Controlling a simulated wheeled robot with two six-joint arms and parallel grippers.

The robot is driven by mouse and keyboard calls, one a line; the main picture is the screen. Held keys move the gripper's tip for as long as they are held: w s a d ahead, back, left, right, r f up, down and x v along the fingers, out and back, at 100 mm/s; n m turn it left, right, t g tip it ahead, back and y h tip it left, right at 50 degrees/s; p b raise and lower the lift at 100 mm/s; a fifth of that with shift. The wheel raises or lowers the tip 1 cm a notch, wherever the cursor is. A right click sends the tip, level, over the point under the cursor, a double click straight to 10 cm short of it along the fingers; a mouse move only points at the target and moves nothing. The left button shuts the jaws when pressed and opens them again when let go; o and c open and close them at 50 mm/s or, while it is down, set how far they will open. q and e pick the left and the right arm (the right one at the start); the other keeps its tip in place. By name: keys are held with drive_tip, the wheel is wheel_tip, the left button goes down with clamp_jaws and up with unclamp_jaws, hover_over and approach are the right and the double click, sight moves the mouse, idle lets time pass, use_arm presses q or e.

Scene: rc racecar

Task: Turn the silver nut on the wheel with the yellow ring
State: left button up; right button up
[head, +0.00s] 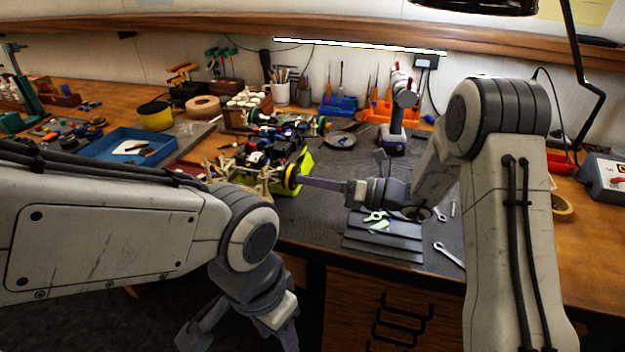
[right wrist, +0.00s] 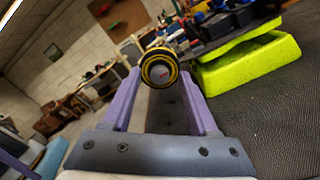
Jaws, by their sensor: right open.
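The wheel with the yellow ring (head: 291,177) is on the near side of the partly built car (head: 262,158), beside a lime-green stand (head: 305,165). In the right wrist view, the wheel (right wrist: 158,63) faces the camera, with a greyish centre (right wrist: 160,75) bearing a small red mark. The nut's outline is too small to make out. My right gripper (head: 303,181) is open, its purple fingers pointing at the wheel. In the wrist view, the wheel appears between the fingertips; contact cannot be told. My left gripper (head: 238,332) hangs low at the front, fingers apart and empty.
A black ridged tray (head: 385,246) with green parts lies below my right gripper. A wrench (head: 449,255) lies to its right. A cordless drill (head: 397,125) stands behind. A blue tray (head: 125,148) is at left.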

drive_tip(key=shift+c, duration=0.3)
clamp_jaws()
drive_tip(key=n+b, duration=0.4)
drive_tip(key=shift+f, duration=0.2)
drive_tip(key=n+b, duration=1.1)
drive_tip(key=b, duration=0.2)
drive_tip(key=shift+f+n+b, duration=0.1)
drive_tip(key=shift+n+b, duration=0.3)
drive_tip(key=shift+r+n+b, duration=0.25)
drive_tip(key=shift+n+b, duration=0.85)
drive_tip(key=shift+b, duration=0.3)
